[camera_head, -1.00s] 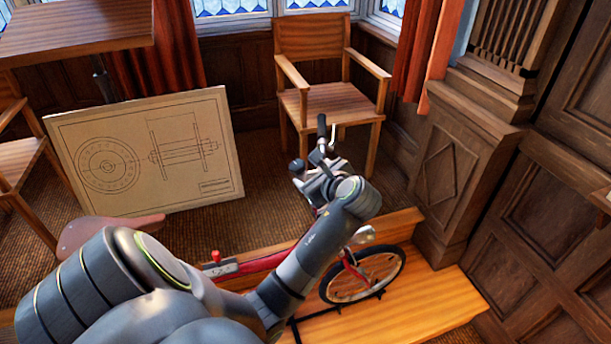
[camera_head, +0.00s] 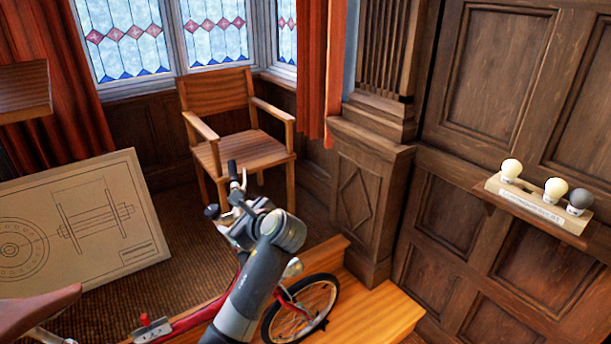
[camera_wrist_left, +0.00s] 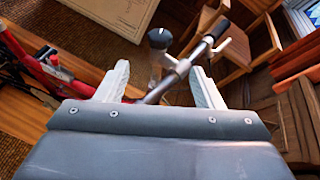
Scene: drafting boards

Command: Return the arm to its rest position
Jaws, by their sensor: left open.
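My left gripper (camera_head: 236,228) is at the bicycle's handlebar in the head view, at the end of my grey arm. In the left wrist view its two pale fingers (camera_wrist_left: 159,68) stand apart, with part of the metal handlebar (camera_wrist_left: 180,72) showing between and beyond them; I cannot tell whether they touch. The red bicycle (camera_head: 190,322) stands on a wooden platform, partly hidden by my arm. Its black grip (camera_head: 233,171) points up past the gripper. My right gripper is not in view.
A wooden armchair (camera_head: 243,150) stands behind the handlebar. A drawing board (camera_head: 90,262) leans at the left. A wall shelf (camera_head: 532,208) holds three bulbs.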

